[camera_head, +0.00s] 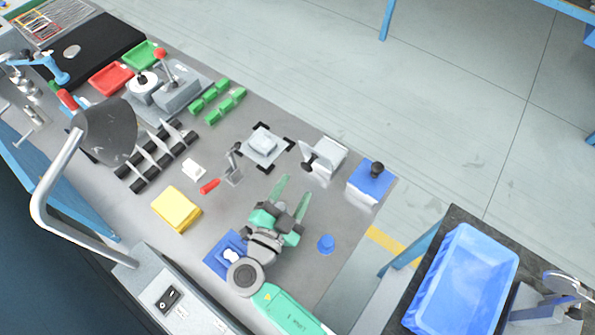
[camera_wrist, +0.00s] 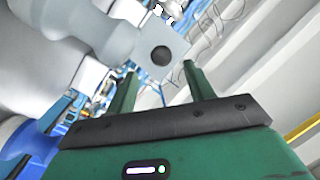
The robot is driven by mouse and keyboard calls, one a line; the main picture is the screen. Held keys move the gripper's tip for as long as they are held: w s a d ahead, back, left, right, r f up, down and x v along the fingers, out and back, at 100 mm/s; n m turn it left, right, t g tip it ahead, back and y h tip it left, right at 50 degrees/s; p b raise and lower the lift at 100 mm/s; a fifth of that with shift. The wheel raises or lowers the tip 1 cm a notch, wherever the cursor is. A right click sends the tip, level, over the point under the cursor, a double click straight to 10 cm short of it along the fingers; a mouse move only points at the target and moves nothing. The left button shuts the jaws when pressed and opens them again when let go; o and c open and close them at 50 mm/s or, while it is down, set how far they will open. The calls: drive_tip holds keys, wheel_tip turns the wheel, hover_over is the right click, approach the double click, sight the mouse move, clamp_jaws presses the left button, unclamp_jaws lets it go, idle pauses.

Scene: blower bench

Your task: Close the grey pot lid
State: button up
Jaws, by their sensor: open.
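The grey pot (camera_head: 330,153) is a light grey box near the bench's far right edge in the head view. Its lid appears raised and tilted, with a dark knob (camera_head: 308,162) facing left. My gripper (camera_head: 293,190) is open and empty, with its green fingers apart. The fingertips are below and left of the grey pot in the picture, apart from it. In the wrist view the two fingers (camera_wrist: 159,75) show open. A grey square face with a dark round spot (camera_wrist: 161,56) shows beyond them; I cannot tell whether it is the lid.
A blue box with a black knob (camera_head: 372,180) stands right of the grey pot. A grey square block (camera_head: 264,144) and a red-handled clamp (camera_head: 228,174) are to the left. A blue cylinder (camera_head: 326,244) stands beside my gripper. A lamp (camera_head: 108,130) overhangs the left side.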

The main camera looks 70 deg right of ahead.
sight(305, 170)
drive_tip(key=d, duration=0.7)
drive_tip(key=shift+s+d, duration=0.2)
drive_tip(key=shift+d, duration=0.2)
clamp_jaws()
drive_tip(key=shift+r, duration=0.1)
